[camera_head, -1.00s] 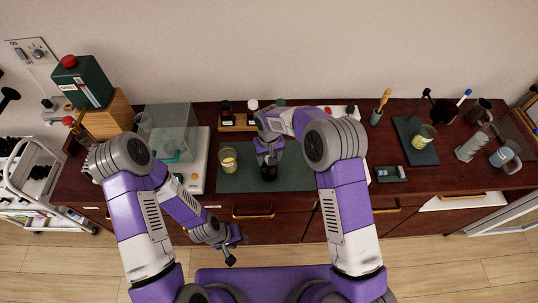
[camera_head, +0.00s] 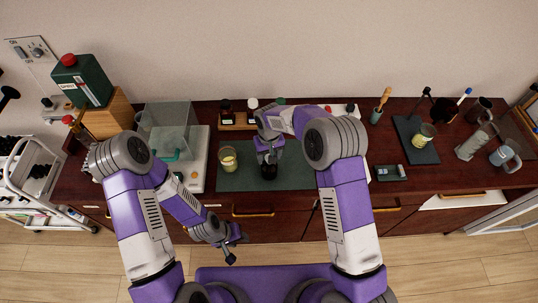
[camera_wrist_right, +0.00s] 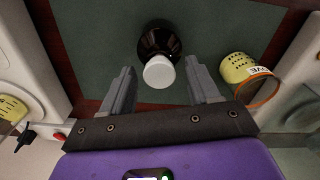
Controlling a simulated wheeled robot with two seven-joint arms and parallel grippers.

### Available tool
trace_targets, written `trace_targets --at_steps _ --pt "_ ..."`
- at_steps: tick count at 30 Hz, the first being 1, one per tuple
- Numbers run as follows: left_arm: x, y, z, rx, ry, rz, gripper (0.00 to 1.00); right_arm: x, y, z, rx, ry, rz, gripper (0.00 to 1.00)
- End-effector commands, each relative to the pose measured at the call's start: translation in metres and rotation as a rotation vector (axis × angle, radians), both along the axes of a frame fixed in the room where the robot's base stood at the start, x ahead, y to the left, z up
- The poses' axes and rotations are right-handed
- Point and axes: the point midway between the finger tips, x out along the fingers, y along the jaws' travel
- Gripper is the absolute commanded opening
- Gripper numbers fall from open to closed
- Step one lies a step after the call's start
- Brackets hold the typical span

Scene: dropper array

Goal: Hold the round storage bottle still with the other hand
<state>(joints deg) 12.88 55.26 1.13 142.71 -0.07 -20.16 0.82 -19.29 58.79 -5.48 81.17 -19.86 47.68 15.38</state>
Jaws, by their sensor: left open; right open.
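The round storage bottle (camera_head: 268,173) is dark brown and stands on the dark green mat (camera_head: 308,178). In the right wrist view the bottle (camera_wrist_right: 157,38) shows its white cap (camera_wrist_right: 159,72) toward the camera. My right gripper (camera_head: 268,153) is open over the bottle. In the wrist view its fingers (camera_wrist_right: 160,74) lie on either side of the cap, with gaps on both sides. My left gripper (camera_head: 231,246) is open and empty, low in front of the counter's drawers and well away from the bottle.
A glass beaker with a yellow label (camera_head: 228,160) stands left of the bottle. A balance with a clear hood (camera_head: 168,125) is farther left. A wooden rack with small bottles (camera_head: 238,123) stands behind. The mat right of the bottle is partly clear.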

Motion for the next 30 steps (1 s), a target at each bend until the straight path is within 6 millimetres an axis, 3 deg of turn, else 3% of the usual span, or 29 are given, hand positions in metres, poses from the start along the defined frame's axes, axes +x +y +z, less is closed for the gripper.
trace_targets --at_steps 5,21,30 --pt "0.0 0.0 0.0 0.0 0.0 0.0 0.43 0.001 0.0 0.014 0.001 -0.003 0.0 0.61" --pt "0.0 0.0 0.0 0.0 0.0 0.0 0.43 0.0 0.0 0.106 0.001 -0.002 0.001 0.61" --pt "0.0 0.0 0.0 0.0 0.0 0.0 0.43 -0.001 0.0 0.12 0.001 -0.001 0.07 0.61"
